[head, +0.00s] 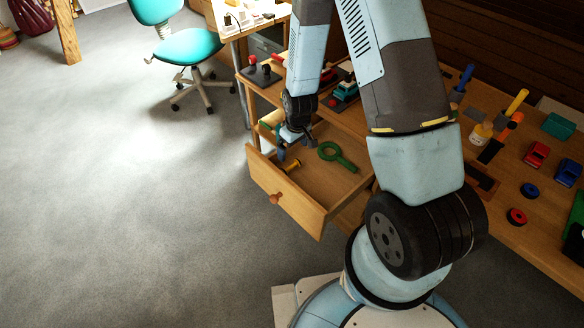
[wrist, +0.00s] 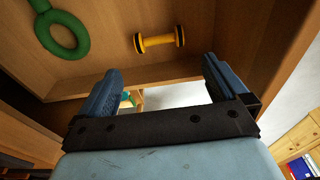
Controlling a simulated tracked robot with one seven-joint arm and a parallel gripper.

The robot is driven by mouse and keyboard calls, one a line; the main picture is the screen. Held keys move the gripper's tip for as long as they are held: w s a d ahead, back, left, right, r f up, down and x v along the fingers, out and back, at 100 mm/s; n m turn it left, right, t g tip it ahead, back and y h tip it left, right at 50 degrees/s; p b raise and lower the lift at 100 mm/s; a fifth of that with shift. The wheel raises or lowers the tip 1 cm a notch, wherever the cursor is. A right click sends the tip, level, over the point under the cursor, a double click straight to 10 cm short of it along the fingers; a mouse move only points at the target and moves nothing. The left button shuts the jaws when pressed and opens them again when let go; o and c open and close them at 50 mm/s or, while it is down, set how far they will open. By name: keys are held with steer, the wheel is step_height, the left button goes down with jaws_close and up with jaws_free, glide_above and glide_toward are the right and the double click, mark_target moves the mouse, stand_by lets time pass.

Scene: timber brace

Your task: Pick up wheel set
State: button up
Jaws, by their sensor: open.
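The wheel set, a yellow axle with a dark wheel at each end (wrist: 159,40), lies in the open wooden drawer (head: 285,195). It also shows in the head view (head: 293,166), small and close to my gripper (head: 288,148). In the wrist view my gripper (wrist: 162,68) is open and empty, its two blue fingers spread apart. The wheel set shows beyond the fingertips, roughly centred between them, and a gap separates it from them. Nothing hides it in the wrist view.
A green ring with a handle (head: 336,156) lies in the drawer beside the wheel set; its ring also shows in the wrist view (wrist: 62,36). The drawer walls stand close around. The workbench (head: 500,215) holds toy cars and several tools.

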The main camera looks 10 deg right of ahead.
mark_target(291, 167)
steer(key=shift+w+a+f, duration=0.1)
steer(key=shift+w+f, duration=0.15)
steer(key=shift+f, duration=1.6)
steer(key=shift+w+a+f, duration=0.1)
steer(key=shift+w+f, duration=0.1)
steer(key=shift+f, duration=1.6)
steer(key=shift+w+a+f, duration=0.1)
steer(key=shift+w+f, duration=0.15)
steer(key=shift+f, duration=1.6)
steer(key=shift+c, duration=0.4)
steer(key=c, duration=0.6)
